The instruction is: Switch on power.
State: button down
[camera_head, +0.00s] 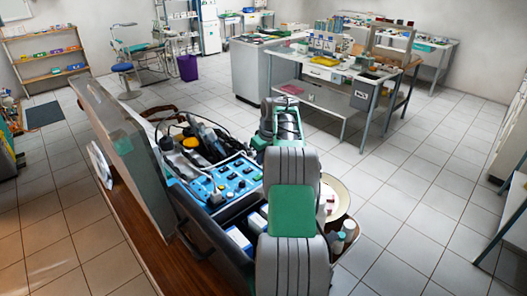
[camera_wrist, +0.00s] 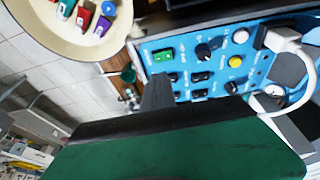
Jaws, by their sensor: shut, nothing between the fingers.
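The blue control panel (camera_head: 225,182) lies in an open case on a wooden table in the head view. It fills the upper right of the wrist view (camera_wrist: 217,62), with a green rocker switch (camera_wrist: 163,56), several black switches, black knobs and a yellow button (camera_wrist: 235,61). My gripper (camera_wrist: 158,80) shows in the wrist view as dark fingers, shut and empty. Its tip appears just below the green switch, over the panel's near-left part. I cannot tell whether it touches the panel. In the head view my arm hides the fingertips. The green switch's position, on or off, is unclear.
A white plug and cable (camera_wrist: 285,41) sit at the panel's right in the wrist view. A round cream tray (camera_wrist: 75,38) with small coloured items is at upper left. The raised case lid (camera_head: 125,150) stands left of the panel. Tiled floor is open to the right.

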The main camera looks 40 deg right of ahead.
aim_at(260, 175)
jog(key=x, duration=0.2)
jog(key=s+p+x, duration=0.1)
jog(key=x, duration=0.2)
jog(key=shift+d+f, duration=0.1)
jog(key=shift+f, duration=0.4)
jog(key=shift+d+f+b, duration=0.1)
jog(key=shift+f+b, duration=0.4)
jog(key=shift+f, duration=0.1)
jog(key=shift+r, duration=0.3)
jog(key=shift+f, duration=0.1)
